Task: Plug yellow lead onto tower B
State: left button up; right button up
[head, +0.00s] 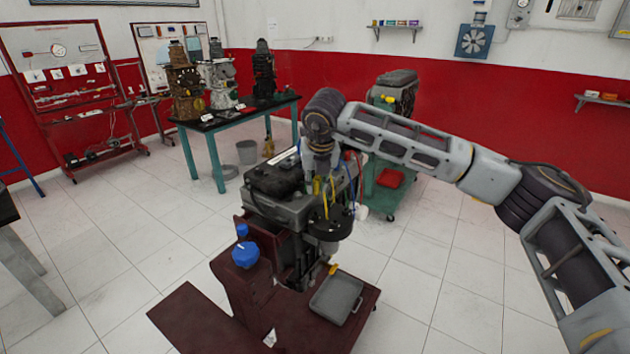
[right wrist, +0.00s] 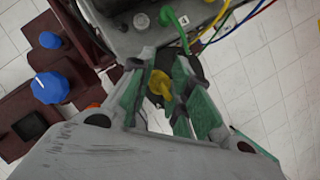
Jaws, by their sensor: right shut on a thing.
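The engine trainer (head: 290,205) stands on a dark red base in the middle of the head view. My right gripper (head: 318,188) points down over its near right end, above a dark round part (head: 335,222). In the right wrist view my right gripper (right wrist: 160,85) is shut on the yellow lead's end (right wrist: 158,84), which shows between the green finger pads. A yellow wire (right wrist: 218,28) runs off at the top right. Tower B cannot be told apart; the fingers cover the part below. I cannot tell whether the yellow end touches it. My left gripper is out of view.
Green (right wrist: 178,30), blue (right wrist: 238,28) and red leads hang close by the gripper. A blue cap (head: 245,254) and a grey tray (head: 337,297) are on the red base. A teal table (head: 240,118) with engines stands behind. Tiled floor is open at right.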

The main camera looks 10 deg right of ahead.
aim_at(316, 191)
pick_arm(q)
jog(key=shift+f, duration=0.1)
pick_arm(e)
jog(key=shift+f, duration=0.25)
jog(key=shift+f+b, duration=0.55)
jog(key=shift+f, duration=1.8)
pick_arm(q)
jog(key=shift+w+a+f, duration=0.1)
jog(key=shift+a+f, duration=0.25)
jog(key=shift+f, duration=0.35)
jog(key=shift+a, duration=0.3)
pick_arm(e)
jog(key=shift+f, duration=0.15)
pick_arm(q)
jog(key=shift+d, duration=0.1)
pick_arm(e)
jog(key=shift+b, duration=0.65)
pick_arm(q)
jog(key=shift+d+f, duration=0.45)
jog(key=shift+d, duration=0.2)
